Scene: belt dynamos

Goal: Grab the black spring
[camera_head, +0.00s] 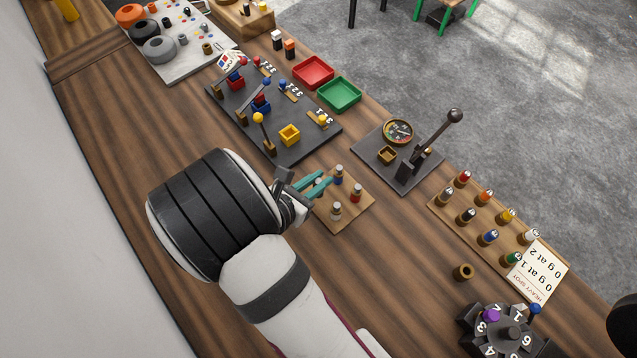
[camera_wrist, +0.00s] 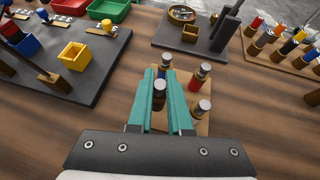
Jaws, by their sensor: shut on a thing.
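A small wooden board (camera_head: 349,219) carries several short upright pieces with silver tops: a blue one (camera_head: 338,176), a red one (camera_head: 356,194) and a pale one (camera_head: 336,211). The black spring (camera_wrist: 159,100), a dark upright cylinder with a silver top, is between the teal fingers of my gripper (camera_wrist: 160,84) in the wrist view. My gripper (camera_head: 319,185) is shut on it at the board's left side in the head view. The fingers partly hide the blue piece in the wrist view. I cannot tell whether the black spring is clear of the board.
A dark panel with levers and a yellow bin (camera_head: 289,135) lies behind-left. A dark plate with a dial and tall lever (camera_head: 428,145) stands to the right. A rack of coloured pieces (camera_head: 440,207) and a numbered dark wheel (camera_head: 508,334) are further right. Bare table lies between.

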